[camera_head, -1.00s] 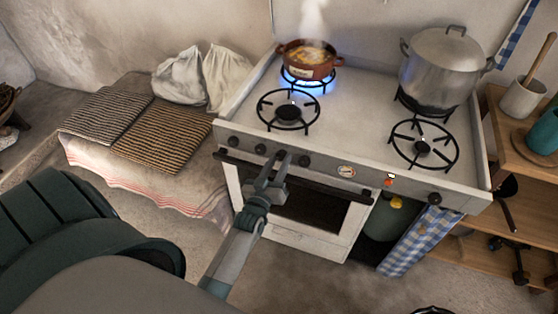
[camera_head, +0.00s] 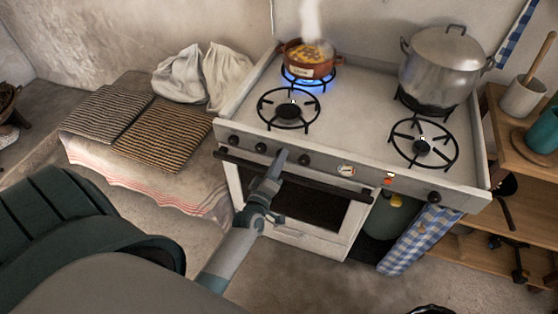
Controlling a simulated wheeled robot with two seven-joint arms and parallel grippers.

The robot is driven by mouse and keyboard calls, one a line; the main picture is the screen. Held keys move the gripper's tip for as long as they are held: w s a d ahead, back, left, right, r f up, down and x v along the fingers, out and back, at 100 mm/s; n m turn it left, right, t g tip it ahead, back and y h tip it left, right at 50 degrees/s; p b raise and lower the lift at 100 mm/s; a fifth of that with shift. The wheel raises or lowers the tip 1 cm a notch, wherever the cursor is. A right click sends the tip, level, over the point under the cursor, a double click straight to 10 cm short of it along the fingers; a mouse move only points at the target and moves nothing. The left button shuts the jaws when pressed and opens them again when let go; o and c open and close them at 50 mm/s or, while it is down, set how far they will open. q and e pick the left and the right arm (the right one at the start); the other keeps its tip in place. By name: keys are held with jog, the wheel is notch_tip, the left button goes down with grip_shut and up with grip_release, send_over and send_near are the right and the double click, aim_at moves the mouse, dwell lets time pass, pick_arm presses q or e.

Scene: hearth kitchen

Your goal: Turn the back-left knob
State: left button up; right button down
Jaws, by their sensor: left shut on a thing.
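The white stove (camera_head: 360,110) has a row of dark knobs on its front panel. My left gripper (camera_head: 281,158) reaches up to this row and is shut on the third knob from the left, which it mostly hides. Its fingers show nearly edge-on. Free knobs show to its left (camera_head: 261,148) and right (camera_head: 305,160). The back-left burner (camera_head: 312,84) has a blue flame under a brown pot (camera_head: 308,70) of steaming food. My right gripper is not in view.
The front-left burner (camera_head: 288,110) and front-right burner (camera_head: 422,148) are bare. A large lidded metal pot (camera_head: 440,68) stands at the back right. The oven handle bar (camera_head: 320,184) runs below the knobs. A checked cloth (camera_head: 422,240) hangs at the right.

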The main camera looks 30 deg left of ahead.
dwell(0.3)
pick_arm(q)
jog(key=o, duration=1.1)
jog(key=shift+c, duration=0.2)
jog(key=shift+s, duration=0.1)
jog(key=b+v, duration=0.3)
jog(key=v, duration=1.4)
jog(key=shift+s+b, duration=0.15)
jog(key=shift+b, duration=0.2)
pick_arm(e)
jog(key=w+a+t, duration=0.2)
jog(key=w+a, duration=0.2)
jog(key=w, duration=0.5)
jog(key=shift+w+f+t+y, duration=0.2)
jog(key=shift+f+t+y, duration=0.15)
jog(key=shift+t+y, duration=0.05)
pick_arm(q)
jog(key=shift+a, duration=0.1)
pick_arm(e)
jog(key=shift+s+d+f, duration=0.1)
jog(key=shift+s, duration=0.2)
